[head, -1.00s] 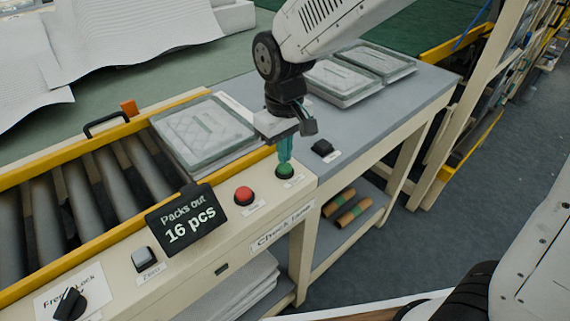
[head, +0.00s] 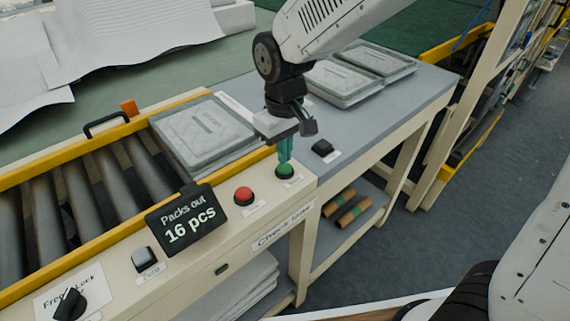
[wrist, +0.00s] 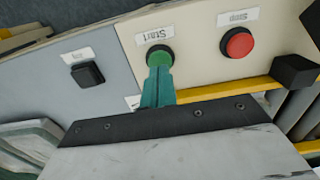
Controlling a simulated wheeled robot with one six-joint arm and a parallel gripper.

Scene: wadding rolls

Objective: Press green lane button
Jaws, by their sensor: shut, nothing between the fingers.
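The green button (head: 285,171), labelled Start in the wrist view (wrist: 160,54), sits on the cream panel at the right end of the roller lane. My gripper (head: 284,158) points down over it with its teal fingers together and nothing between them. In the wrist view the fingertips (wrist: 159,68) overlap the near edge of the green button. They look touching or very close; I cannot tell whether the button is pressed in.
A red Stop button (head: 244,196) is just left of the green one. A black button (head: 322,148) is on the grey table to the right. The roller lane (head: 95,185) carries a wrapped pack (head: 205,130). A sign (head: 187,219) reads 16 pcs.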

